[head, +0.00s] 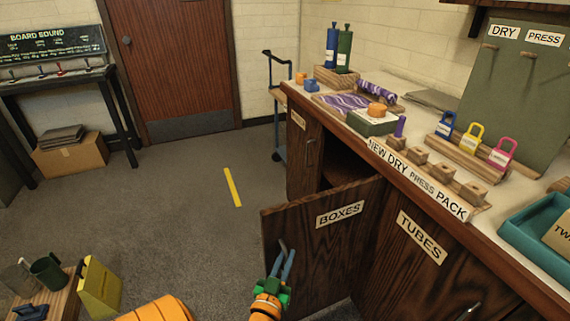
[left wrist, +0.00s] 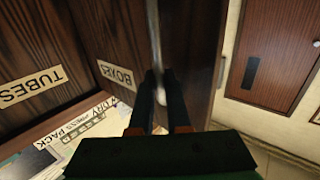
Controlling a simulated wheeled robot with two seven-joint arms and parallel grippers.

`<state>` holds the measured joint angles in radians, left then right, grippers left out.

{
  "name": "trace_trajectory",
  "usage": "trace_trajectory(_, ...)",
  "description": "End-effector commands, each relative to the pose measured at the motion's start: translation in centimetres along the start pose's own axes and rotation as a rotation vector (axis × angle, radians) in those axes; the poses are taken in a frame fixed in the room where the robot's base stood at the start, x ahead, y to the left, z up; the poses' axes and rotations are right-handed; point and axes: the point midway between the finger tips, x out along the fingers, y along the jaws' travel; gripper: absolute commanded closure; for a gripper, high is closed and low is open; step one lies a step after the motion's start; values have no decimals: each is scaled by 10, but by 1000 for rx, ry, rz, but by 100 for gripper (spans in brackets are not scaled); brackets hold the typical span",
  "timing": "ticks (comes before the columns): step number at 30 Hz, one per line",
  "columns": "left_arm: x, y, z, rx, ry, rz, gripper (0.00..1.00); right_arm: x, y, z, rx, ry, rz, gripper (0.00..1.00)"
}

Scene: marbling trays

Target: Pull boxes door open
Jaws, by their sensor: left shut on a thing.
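The dark wood BOXES door (head: 345,235) of the cabinet stands partly open, swung out into the room. Its white BOXES label (head: 340,214) faces me, and the dark inside of the cabinet (head: 340,172) shows above the door's top edge. My left gripper (head: 285,258) is at the door's front face, near its free edge. In the left wrist view, the fingers (left wrist: 162,85) are shut on the pale metal door handle (left wrist: 153,35), which stands upright between them. In the head view the fingers cover the handle. My right gripper is in neither view.
The TUBES door (head: 420,250) beside it is shut. The counter above carries padlocks, wooden blocks and a teal tray (head: 535,228). Grey floor with a yellow strip (head: 232,187) lies clear left of the door. A yellow box (head: 99,288) stands at lower left.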

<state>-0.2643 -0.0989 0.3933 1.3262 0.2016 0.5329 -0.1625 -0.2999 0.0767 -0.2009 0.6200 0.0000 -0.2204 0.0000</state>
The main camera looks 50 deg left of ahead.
Motion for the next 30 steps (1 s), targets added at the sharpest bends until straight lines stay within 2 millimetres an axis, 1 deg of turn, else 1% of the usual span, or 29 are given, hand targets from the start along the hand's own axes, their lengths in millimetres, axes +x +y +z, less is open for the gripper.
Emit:
trace_trajectory(10,1,1,-1,-1,4,2,100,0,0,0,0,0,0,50)
trace_trajectory(11,1,1,-1,-1,4,1,83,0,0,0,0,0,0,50)
trace_trajectory(12,1,1,-1,-1,4,2,72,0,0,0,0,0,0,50)
trace_trajectory(14,1,1,-1,-1,3,1,56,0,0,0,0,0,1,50)
trace_trajectory(21,0,0,0,-1,2,1,55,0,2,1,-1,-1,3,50)
trace_trajectory(23,-4,1,0,-1,1,1,55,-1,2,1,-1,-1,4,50)
trace_trajectory(30,-54,1,0,-1,-2,1,55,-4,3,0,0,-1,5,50)
